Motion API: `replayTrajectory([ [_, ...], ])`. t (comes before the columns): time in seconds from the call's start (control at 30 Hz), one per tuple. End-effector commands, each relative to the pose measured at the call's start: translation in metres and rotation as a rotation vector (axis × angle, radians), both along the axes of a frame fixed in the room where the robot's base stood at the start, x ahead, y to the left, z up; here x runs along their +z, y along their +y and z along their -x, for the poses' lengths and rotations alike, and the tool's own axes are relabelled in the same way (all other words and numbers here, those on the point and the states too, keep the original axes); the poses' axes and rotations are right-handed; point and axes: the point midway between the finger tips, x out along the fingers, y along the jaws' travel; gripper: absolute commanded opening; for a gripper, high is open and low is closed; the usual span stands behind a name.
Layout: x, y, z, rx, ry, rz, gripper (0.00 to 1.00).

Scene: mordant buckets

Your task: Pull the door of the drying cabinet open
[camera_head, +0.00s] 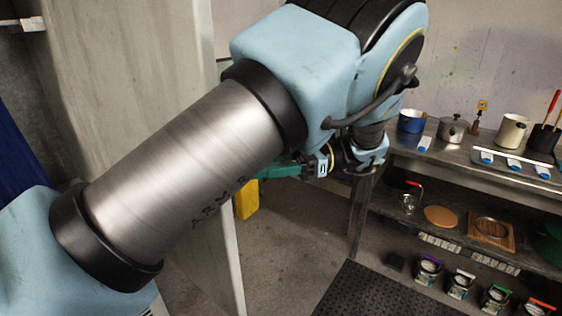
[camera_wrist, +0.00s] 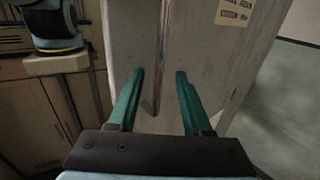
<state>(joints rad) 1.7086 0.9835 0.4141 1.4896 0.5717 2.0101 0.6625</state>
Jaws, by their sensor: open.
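In the wrist view, a pale upright panel with a long metal bar handle (camera_wrist: 162,45) fills the middle; I take it for the drying cabinet's door (camera_wrist: 128,40). My gripper (camera_wrist: 160,73) is open, its green fingers pointing at the panel. The bar's bent lower end shows between the fingers; I cannot tell whether either finger touches it. In the head view my gripper (camera_head: 278,170) shows small beyond my arm, pointing left. A tall pale panel (camera_head: 130,75) stands at the left there, partly hidden by my arm. Whether the door is ajar cannot be told.
A black mat (camera_head: 385,292) lies on the floor. A yellow object (camera_head: 247,200) shows beside the panel. Bare floor (camera_head: 295,255) lies between panel and bench. A paper label (camera_wrist: 233,12) is on the panel.

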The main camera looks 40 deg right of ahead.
Motion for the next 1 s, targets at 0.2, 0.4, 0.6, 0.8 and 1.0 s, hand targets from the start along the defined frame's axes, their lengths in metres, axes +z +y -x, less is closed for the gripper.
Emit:
replayTrajectory([
  [0.2,0.000,-0.024,0.011,0.000,-0.004,-0.002,0.50],
  [0.4,0.000,-0.036,0.017,0.000,-0.002,0.000,0.50],
  [0.6,0.001,-0.041,0.020,-0.002,0.000,0.001,0.50],
  [0.8,0.000,-0.041,0.020,-0.002,0.000,0.002,0.50],
  [1.0,0.000,-0.041,0.020,-0.002,0.000,0.002,0.50],
])
